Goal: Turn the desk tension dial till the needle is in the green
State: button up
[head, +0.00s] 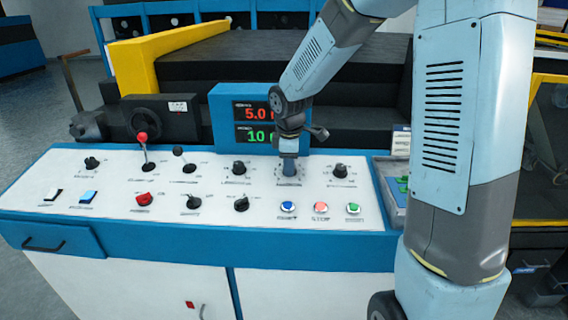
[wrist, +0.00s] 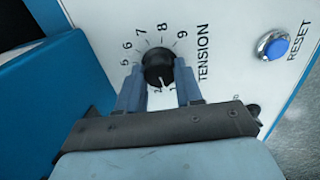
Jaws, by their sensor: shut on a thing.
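The tension dial (wrist: 158,66) is a round black knob on the white desk panel, with "TENSION" and a ring of numbers printed around it. Its white pointer mark faces the low numbers, near 1 and 2, on the side toward my gripper. My gripper (head: 289,172) reaches down onto the panel in the head view and hides the dial there. In the wrist view its two blue-grey fingers stand on either side of the dial, shut on it. I see no gauge needle or green band in either view.
A display (head: 255,118) behind the panel reads 5.0 in red and 10 in green. Similar knobs (head: 239,168) and (head: 341,171) flank my gripper. A blue RESET button (head: 288,207) is just in front, also visible in the wrist view (wrist: 273,45). A red-topped lever (head: 143,140) stands left.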

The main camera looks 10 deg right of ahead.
jog(key=m, duration=0.3)
jog(key=shift+w+d+r, duration=0.1)
jog(key=shift+w+d, duration=0.05)
jog(key=shift+d, duration=0.2)
jog(key=m, duration=0.7)
jog(key=shift+a+m, duration=0.1)
jog(key=shift+m, duration=2)
jog(key=shift+s, duration=0.2)
jog(key=o, duration=1)
jog(key=shift+a, duration=0.1)
jog(key=shift+o, duration=0.2)
